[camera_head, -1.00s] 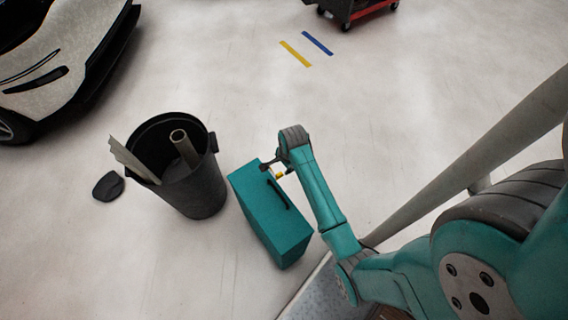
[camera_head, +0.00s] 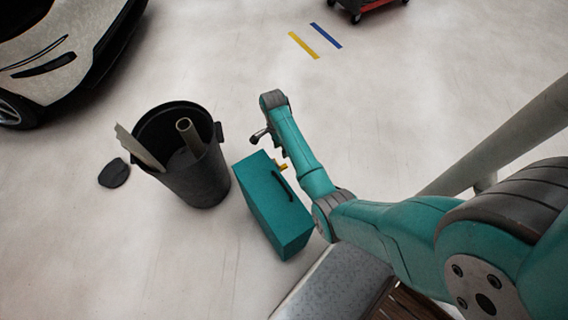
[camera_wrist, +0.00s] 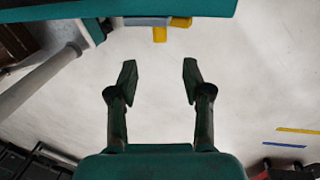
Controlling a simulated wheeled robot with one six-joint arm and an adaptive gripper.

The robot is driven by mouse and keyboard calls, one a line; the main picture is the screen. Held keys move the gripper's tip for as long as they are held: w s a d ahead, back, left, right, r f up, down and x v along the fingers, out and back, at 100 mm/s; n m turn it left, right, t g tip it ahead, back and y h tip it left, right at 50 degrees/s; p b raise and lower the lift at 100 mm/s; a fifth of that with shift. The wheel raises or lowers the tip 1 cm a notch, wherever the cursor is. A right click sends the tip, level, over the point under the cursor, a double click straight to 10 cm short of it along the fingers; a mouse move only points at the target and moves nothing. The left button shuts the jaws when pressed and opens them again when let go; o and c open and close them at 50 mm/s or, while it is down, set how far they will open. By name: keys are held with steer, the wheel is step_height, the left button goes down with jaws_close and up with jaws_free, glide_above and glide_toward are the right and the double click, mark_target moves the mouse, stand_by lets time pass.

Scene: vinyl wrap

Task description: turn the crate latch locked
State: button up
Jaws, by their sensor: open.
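The teal crate (camera_head: 266,205) stands on the floor, with a dark handle on its top. Its small yellow latch (camera_head: 281,166) sticks out at the far right end of the crate. In the wrist view the crate's edge (camera_wrist: 150,9) crosses the top. The latch (camera_wrist: 160,34) shows just below that edge, beside a grey-blue part, with a second yellow piece to its right. My gripper (camera_wrist: 158,78) is open and empty, its two fingers apart below the latch and not touching it. In the head view my gripper (camera_head: 268,142) is just beyond the crate's far end.
A black bin (camera_head: 200,178) with rolls and a sheet stands left of the crate. A dark flat object (camera_head: 114,173) lies left of the bin. A car (camera_head: 60,50) is at upper left, and a red cart (camera_head: 362,10) at the top. Floor beyond the crate is clear.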

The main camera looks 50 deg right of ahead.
mark_target(284, 165)
steer(key=f, duration=0.3)
steer(key=s+f, duration=0.1)
steer(key=f, duration=0.3)
steer(key=s+f, duration=0.1)
steer(key=f, duration=0.2)
steer(key=shift+a+f, duration=0.25)
steer(key=shift+f, duration=0.05)
steer(key=shift+c, duration=0.2)
jaws_close()
